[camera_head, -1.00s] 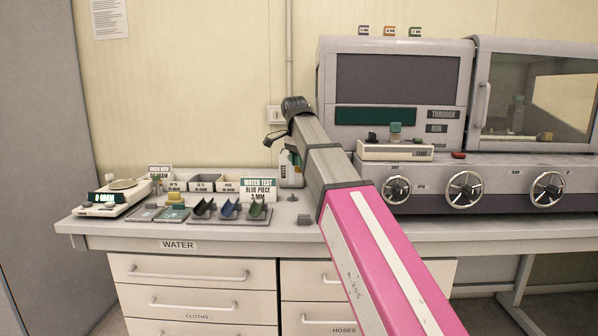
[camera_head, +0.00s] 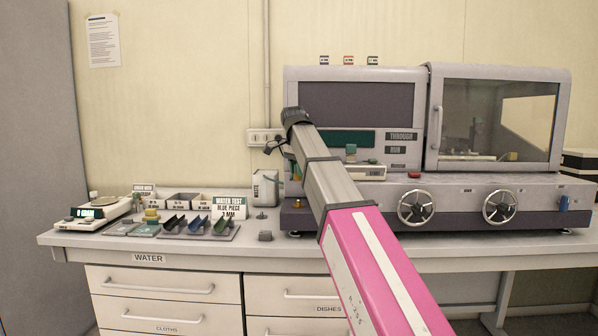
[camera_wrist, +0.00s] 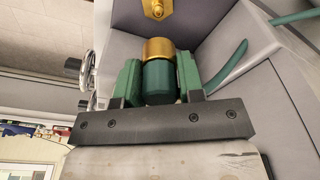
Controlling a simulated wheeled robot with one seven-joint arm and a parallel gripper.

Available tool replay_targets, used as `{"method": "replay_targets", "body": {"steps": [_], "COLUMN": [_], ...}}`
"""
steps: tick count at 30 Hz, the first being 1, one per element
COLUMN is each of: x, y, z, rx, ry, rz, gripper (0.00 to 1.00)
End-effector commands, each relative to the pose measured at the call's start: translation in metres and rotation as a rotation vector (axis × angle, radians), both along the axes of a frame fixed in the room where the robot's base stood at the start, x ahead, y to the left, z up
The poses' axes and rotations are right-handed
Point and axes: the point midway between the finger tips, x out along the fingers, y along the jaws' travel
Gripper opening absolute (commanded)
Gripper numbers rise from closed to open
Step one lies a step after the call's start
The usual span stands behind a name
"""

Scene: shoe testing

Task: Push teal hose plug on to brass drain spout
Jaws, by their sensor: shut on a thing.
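In the wrist view, my gripper (camera_wrist: 158,85) has its green fingers shut on the teal hose plug (camera_wrist: 159,82). A brass-coloured collar sits at the plug's far end, beyond the fingertips. A brass fitting, seemingly the drain spout (camera_wrist: 157,8), shows ahead at the top edge, on a dark machine face. A gap of grey surface lies between it and the plug. In the head view, a small brass spot on the machine's left end (camera_head: 297,203) is probably this spout. My arm hides the gripper there.
A teal hose (camera_wrist: 225,70) curves right of the gripper in the wrist view. The machine (camera_head: 470,205) with handwheels fills the bench's right. A grey container (camera_head: 264,190), the water-test sign (camera_head: 229,207) and shoe-piece trays stand left. The bench front (camera_head: 330,243) is mostly clear.

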Motion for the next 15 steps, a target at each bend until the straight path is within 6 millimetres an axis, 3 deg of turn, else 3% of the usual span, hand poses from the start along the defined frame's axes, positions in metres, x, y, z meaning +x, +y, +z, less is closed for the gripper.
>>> {"method": "replay_targets", "body": {"steps": [15], "x": [-0.001], "y": [0.000], "z": [-0.033], "rx": [-0.001], "ry": [0.001], "rz": [0.000], "gripper": [0.10]}}
